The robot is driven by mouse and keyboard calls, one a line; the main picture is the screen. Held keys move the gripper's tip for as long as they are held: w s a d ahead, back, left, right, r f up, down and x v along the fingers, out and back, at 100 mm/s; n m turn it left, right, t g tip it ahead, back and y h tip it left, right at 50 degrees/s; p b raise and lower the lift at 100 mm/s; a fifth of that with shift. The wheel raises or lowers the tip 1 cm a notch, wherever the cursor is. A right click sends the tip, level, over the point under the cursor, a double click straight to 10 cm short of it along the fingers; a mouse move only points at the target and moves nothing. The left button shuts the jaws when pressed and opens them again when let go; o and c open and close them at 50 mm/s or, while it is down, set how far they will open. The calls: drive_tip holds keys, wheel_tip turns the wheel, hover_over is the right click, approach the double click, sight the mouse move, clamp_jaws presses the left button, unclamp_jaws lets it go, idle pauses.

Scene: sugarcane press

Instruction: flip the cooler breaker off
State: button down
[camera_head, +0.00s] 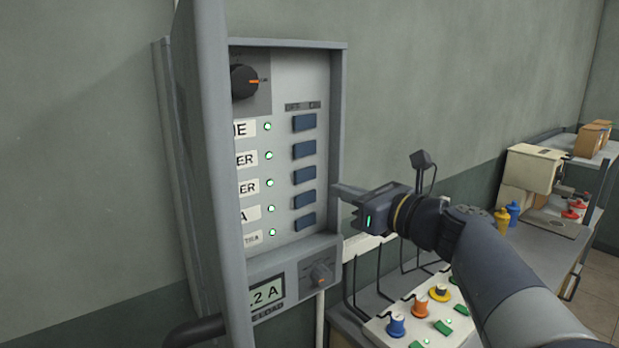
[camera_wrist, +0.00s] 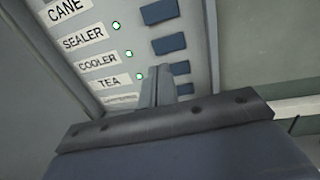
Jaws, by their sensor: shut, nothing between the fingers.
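The breaker panel (camera_head: 285,90) stands open on the wall with a column of blue breakers beside lit green lamps. The cooler breaker (camera_head: 304,174) is the third from the top, and its lamp (camera_head: 269,182) is green. In the wrist view the COOLER label (camera_wrist: 97,62) reads clearly, with the cooler breaker (camera_wrist: 169,43) to its right. My gripper (camera_head: 338,190) is shut and empty at the panel's right edge, about level with the cooler and tea rows. In the wrist view its fingertips (camera_wrist: 160,72) appear below the cooler breaker, beside the tea breaker (camera_wrist: 180,68). I cannot tell whether they touch.
The open panel door (camera_head: 212,170) hides the left part of the labels. A rotary knob (camera_head: 245,82) sits above the breakers, and a meter (camera_head: 267,293) below. A control box with colored knobs (camera_head: 420,307) stands under my arm. A bench with bottles (camera_head: 513,213) is at right.

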sight(301, 176)
drive_tip(key=p+x, duration=0.1)
drive_tip(key=x, duration=0.7)
drive_tip(key=shift+w+a, duration=0.15)
drive_tip(key=shift+a, duration=0.05)
drive_tip(key=shift+w+a, duration=0.15)
drive_tip(key=shift+a, duration=0.05)
drive_tip(key=shift+d, duration=0.1)
